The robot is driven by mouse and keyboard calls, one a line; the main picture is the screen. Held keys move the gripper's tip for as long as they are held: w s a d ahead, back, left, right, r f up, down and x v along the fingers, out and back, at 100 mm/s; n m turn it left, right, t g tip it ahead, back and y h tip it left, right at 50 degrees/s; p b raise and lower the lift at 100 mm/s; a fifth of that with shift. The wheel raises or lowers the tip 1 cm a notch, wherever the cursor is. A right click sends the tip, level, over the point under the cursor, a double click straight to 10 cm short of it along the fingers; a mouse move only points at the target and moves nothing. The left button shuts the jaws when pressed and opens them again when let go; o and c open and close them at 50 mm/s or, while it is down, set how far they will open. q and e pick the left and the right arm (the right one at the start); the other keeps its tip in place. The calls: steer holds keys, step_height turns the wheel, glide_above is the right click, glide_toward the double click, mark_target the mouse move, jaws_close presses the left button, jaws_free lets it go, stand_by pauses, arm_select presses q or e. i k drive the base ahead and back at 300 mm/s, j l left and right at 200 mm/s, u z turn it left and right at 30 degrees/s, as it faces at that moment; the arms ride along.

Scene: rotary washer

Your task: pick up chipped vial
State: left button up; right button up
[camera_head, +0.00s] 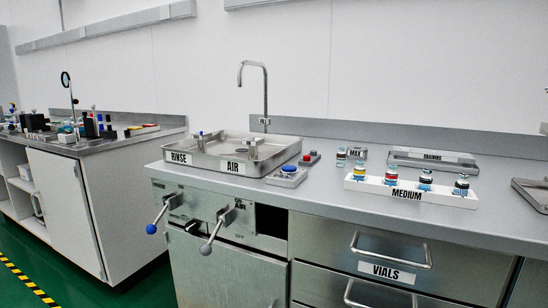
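A white rack labelled MEDIUM (440,198) stands on the steel counter and holds several small vials. They are a yellow-capped vial (361,170), a red-banded vial (391,176), a dark-topped vial (425,178) and another dark-topped vial (461,185). One more small vial (341,154) stands behind the rack, beside a grey block labelled MAX (356,153). No chip shows on any vial at this size, so I cannot tell which is the chipped one. Neither of my grippers is in view.
A DRAINING tray (433,158) is behind the rack. Levers and drawer handles jut out in front.

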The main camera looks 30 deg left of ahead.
mark_target(425, 180)
steer(key=i+l+u, duration=0.1)
steer(key=i+l, duration=0.25)
steer(key=l, duration=0.25)
steer(key=i+l+u, duration=0.15)
steer(key=l, duration=0.15)
steer(key=i+l+u, duration=0.1)
steer(key=l, duration=0.25)
steer(key=i+l, duration=0.2)
steer(key=l, duration=0.15)
steer(key=j+u, duration=0.05)
